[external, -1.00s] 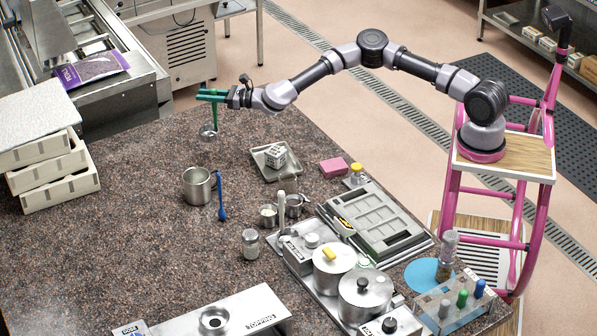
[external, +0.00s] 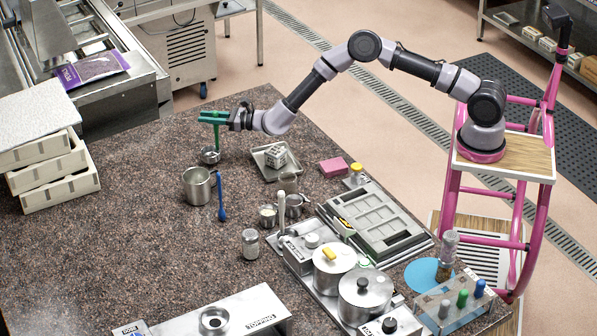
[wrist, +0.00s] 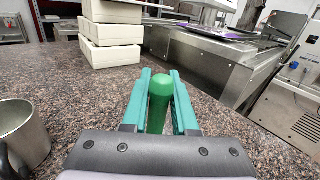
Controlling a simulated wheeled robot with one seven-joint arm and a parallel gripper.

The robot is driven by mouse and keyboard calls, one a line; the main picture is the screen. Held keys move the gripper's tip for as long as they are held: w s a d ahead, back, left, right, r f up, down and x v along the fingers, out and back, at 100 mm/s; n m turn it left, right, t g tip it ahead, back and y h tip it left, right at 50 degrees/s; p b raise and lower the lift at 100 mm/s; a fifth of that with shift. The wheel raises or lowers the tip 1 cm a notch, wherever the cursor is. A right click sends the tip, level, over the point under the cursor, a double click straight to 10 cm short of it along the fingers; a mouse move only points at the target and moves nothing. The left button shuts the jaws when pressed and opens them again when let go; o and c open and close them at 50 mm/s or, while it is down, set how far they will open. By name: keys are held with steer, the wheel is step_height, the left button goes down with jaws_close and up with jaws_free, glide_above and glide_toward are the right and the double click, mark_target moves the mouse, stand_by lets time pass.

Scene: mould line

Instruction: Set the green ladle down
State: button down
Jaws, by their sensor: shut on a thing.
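The green ladle (external: 217,134) has a green handle and a metal bowl (external: 209,156). My gripper (external: 213,117) is shut on the handle near its top, at the far part of the speckled counter (external: 130,230). In the external view the ladle hangs about upright, bowl down. I cannot tell whether the bowl touches the counter. In the wrist view the green handle (wrist: 160,95) is between the two teal fingers of my gripper (wrist: 159,90), and the bowl is hidden.
Stacked cream crates (external: 50,180) stand at the left. The counter left of the ladle is clear.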

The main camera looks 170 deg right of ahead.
steer(key=shift+f, duration=0.5)
steer(key=shift+f, duration=0.2)
steer(key=c, duration=0.7)
jaws_free()
steer(key=a, duration=0.8)
steer(key=s+a, duration=0.1)
steer(key=a, duration=0.3)
steer(key=shift+r, duration=0.15)
